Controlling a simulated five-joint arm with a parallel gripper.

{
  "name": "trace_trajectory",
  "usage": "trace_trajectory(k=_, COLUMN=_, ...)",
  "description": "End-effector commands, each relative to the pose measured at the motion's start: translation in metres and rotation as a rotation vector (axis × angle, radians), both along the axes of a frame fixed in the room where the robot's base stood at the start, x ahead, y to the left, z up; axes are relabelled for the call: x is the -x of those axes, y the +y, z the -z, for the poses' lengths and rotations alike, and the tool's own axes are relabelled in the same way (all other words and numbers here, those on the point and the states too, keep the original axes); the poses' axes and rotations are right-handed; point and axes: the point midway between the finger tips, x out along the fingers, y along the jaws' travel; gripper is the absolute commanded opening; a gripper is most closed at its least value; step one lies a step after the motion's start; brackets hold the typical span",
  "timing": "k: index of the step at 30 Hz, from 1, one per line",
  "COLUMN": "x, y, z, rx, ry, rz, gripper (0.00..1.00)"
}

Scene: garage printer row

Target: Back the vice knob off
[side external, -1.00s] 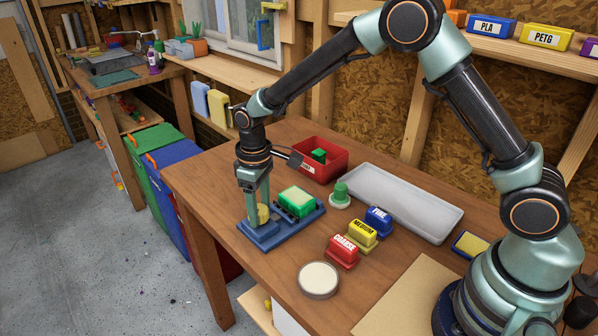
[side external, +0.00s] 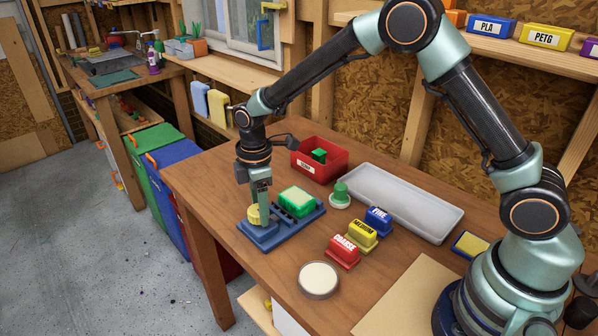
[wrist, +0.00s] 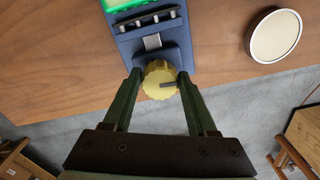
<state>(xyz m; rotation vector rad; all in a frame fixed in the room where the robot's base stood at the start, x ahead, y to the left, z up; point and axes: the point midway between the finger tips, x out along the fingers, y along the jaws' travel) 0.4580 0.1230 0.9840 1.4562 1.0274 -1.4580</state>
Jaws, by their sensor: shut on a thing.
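The blue vice (side external: 262,237) sits on the bench's left part, with a green block (side external: 297,201) with a pale top held in it. The yellow ridged vice knob (side external: 253,216) is at the vice's left end. In the wrist view the knob (wrist: 158,75) shows a dark pointer mark aimed right. My gripper (side external: 260,207) points down and is shut on the knob, with one finger on each side of it (wrist: 160,79). Part of the knob's far side is hidden by the fingers in the side view.
A red bin (side external: 322,165) holding a green piece stands behind the vice. A grey tray (side external: 440,234), a green-knobbed round piece (side external: 341,196), red, yellow and blue labelled blocks (side external: 342,252) and a round pale disc (side external: 318,280) lie to the right.

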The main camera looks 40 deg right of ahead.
Motion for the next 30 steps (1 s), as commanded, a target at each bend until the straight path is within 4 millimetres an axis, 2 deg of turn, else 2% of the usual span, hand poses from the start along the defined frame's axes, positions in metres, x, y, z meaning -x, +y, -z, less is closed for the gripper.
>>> trace_trajectory(k=18, x=-0.0014, y=0.0012, z=-0.0025, rx=-0.002, ry=-0.005, rz=-0.049, gripper=0.02)
trace_trajectory(k=19, x=-0.0014, y=0.0012, z=-0.0025, rx=-0.002, ry=-0.005, rz=-0.049, gripper=0.62)
trace_trajectory(k=21, x=-0.0014, y=0.0012, z=-0.0024, rx=-0.002, ry=-0.005, rz=-0.048, gripper=0.88)
trace_trajectory(k=30, x=-0.0006, y=0.0005, z=-0.0011, rx=0.0, ry=-0.002, rz=-0.046, gripper=0.88)
